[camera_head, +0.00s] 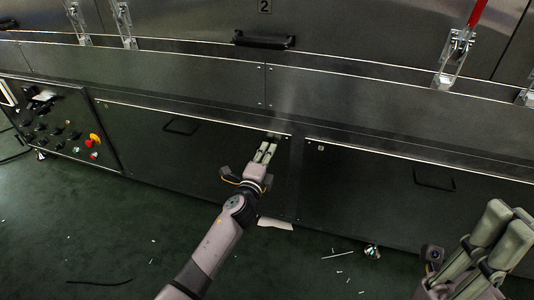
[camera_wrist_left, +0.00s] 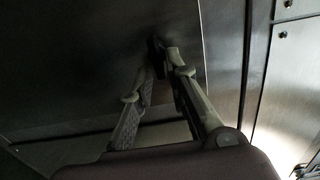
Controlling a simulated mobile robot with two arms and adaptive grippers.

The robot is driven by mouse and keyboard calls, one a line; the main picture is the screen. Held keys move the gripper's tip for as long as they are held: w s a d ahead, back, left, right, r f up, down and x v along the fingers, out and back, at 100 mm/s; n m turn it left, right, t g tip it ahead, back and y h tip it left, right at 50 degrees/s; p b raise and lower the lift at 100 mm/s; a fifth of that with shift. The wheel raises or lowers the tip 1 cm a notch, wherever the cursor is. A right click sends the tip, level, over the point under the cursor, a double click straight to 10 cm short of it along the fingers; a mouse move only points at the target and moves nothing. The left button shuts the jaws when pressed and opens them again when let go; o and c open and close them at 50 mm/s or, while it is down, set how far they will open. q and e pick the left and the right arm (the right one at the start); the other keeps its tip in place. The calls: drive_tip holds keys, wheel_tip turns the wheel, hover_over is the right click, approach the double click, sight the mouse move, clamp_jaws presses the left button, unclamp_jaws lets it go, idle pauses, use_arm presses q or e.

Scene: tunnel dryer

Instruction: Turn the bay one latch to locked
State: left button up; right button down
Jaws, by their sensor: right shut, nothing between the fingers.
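My left gripper (camera_head: 266,152) is at the upper right corner of the left lower door (camera_head: 190,146) of the dryer. In the left wrist view my left gripper's fingertips (camera_wrist_left: 161,62) come close together around a small black latch knob (camera_wrist_left: 154,50). The view is dark, and I cannot tell whether they press on it. In the head view the latch is mostly hidden behind the fingers, so its angle cannot be read. My right gripper (camera_head: 507,220) is shut and empty at the lower right, away from the panels.
A control panel (camera_head: 45,125) with a red button stands at the left. The right lower door (camera_head: 400,190) has a recessed handle. Upright metal clamps (camera_head: 452,58) line the upper ledge. Small debris and a dark cable (camera_head: 100,283) lie on the green floor.

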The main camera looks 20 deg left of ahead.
use_arm(q)
drive_tip(key=shift+o, duration=1.1)
drive_tip(key=s, duration=1.2)
drive_tip(key=shift+a, duration=0.25)
